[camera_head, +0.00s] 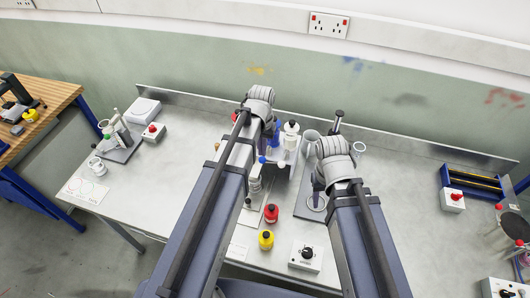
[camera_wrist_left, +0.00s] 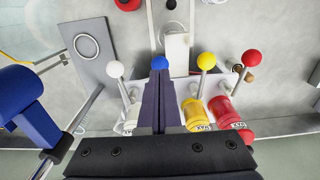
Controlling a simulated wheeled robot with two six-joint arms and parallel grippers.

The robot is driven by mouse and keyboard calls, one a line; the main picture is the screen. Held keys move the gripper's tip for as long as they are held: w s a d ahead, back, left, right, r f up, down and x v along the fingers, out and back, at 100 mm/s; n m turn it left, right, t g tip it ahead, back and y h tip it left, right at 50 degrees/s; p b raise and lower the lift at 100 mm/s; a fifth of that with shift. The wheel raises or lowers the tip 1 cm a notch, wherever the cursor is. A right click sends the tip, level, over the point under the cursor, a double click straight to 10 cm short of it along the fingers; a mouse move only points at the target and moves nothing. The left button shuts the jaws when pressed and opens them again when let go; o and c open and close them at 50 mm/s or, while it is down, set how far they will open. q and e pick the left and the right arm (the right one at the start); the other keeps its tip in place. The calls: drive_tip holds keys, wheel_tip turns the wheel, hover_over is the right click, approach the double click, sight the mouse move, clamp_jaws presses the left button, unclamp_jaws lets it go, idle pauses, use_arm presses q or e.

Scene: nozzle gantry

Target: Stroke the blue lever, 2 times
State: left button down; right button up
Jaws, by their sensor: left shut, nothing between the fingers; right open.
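The blue lever's ball knob (camera_wrist_left: 160,62) shows in the left wrist view right at the tips of my left gripper (camera_wrist_left: 159,76). The shut fingers hide its stem, and I cannot tell whether they touch the knob. In the head view the blue knob (camera_head: 262,159) shows just below my left gripper (camera_head: 264,145). A white-knobbed lever (camera_wrist_left: 116,69) stands to one side of it, a yellow-knobbed lever (camera_wrist_left: 206,60) and a red-knobbed lever (camera_wrist_left: 251,58) to the other. My right gripper (camera_head: 318,188) is open, low over a grey plate, apart from the levers.
Yellow (camera_wrist_left: 194,114) and red (camera_wrist_left: 224,112) labelled bottles stand close by the levers. A blue cylinder (camera_wrist_left: 18,95) is at the left of the wrist view.

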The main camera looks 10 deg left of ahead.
sight(262, 158)
use_arm(q)
drive_tip(key=shift+f, duration=0.1)
idle(0.5)
drive_tip(key=shift+f+b, duration=2.9)
drive_tip(key=shift+b, duration=0.1)
drive_tip(key=shift+r, duration=0.2)
wheel_tip(262, 158, up, 6)
drive_tip(key=p, duration=0.6)
drive_tip(key=shift+f, duration=0.2)
